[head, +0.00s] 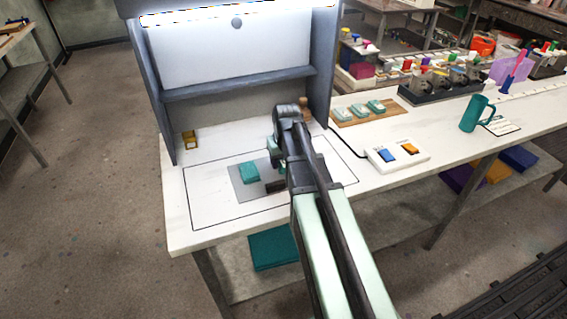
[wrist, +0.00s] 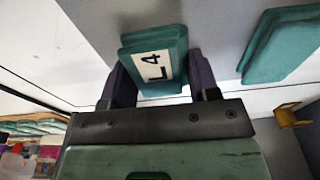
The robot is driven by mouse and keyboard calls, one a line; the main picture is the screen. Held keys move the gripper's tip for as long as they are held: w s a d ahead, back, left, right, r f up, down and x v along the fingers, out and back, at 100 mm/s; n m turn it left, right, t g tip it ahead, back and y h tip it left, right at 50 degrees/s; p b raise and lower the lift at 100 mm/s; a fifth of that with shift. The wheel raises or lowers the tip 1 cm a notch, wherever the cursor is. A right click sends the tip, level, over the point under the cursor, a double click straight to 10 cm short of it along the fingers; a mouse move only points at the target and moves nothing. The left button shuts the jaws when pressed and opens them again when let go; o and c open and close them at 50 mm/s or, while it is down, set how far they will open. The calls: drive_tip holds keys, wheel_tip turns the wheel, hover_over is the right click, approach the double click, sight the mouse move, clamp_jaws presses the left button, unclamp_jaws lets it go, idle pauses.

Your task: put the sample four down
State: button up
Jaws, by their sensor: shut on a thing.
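Sample four (wrist: 152,62), a flat teal block with a white label reading 4, sits between the two dark fingers of my gripper (wrist: 160,84) in the wrist view. The gripper is shut on it. In the head view my gripper (head: 275,186) is low over the right part of the grey mat (head: 244,194), and the held sample is hidden there. I cannot tell whether the sample touches the mat. A second teal block (head: 249,172) lies on the mat left of my gripper. It also shows at the right of the wrist view (wrist: 283,43).
A grey hood with a shelf (head: 240,84) encloses the back of the outlined white bench area. A small yellow stand (head: 189,138) is at back left. To the right are a wooden board (head: 385,115) with teal blocks, a switch box (head: 398,157) and a teal mug (head: 474,114).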

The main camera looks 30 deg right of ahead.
drive_tip(key=shift+f, duration=0.25)
drive_tip(key=o, duration=0.9)
drive_tip(key=shift+r, duration=0.1)
wheel_tip(320, 180, up, 12)
drive_tip(key=s+r+p, duration=0.1)
drive_tip(key=p, duration=1.1)
drive_tip(key=s+a, duration=0.6)
drive_tip(key=a, duration=0.2)
drive_tip(key=s+a+f+n+g, duration=0.1)
drive_tip(key=s+a, duration=0.5)
drive_tip(key=a, duration=0.3)
drive_tip(key=shift+s+f+b, duration=0.25)
drive_tip(key=shift+b, duration=0.05)
